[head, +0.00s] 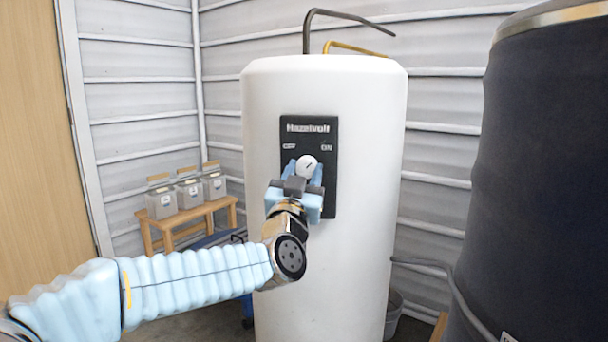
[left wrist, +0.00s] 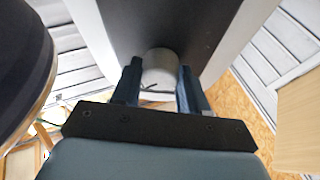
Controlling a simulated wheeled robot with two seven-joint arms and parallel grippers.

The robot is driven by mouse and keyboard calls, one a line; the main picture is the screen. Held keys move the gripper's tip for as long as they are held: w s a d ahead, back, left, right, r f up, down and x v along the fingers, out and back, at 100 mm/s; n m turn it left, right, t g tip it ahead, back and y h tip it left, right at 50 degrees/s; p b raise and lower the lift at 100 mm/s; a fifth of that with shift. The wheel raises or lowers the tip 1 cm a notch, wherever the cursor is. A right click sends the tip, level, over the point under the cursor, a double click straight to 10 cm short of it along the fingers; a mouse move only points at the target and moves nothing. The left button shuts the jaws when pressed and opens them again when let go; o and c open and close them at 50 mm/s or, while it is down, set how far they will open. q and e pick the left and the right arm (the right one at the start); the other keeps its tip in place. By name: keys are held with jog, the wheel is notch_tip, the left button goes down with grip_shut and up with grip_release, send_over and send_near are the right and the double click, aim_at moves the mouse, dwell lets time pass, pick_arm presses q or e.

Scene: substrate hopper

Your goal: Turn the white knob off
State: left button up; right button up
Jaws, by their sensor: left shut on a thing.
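The white knob (head: 307,165) sits on the black control panel (head: 328,205) on the front of the white cylindrical hopper (head: 370,140). A short dark mark shows on the knob's face, and small labels sit to its upper left and upper right. My left gripper (head: 304,172) is at the panel with its blue fingers on either side of the knob, shut on it. In the left wrist view the knob (left wrist: 160,70) lies between the two fingertips (left wrist: 158,84). My right gripper is not in view.
A large dark cylinder (head: 530,180) stands close on the right. Several grey boxes (head: 188,193) stand on a wooden bench (head: 165,222) at the left. Bent pipes (head: 345,17) rise above the hopper. A bucket (head: 393,312) stands on the floor behind the hopper's lower right.

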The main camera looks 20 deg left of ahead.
pick_arm(q)
jog(key=shift+c, duration=0.7)
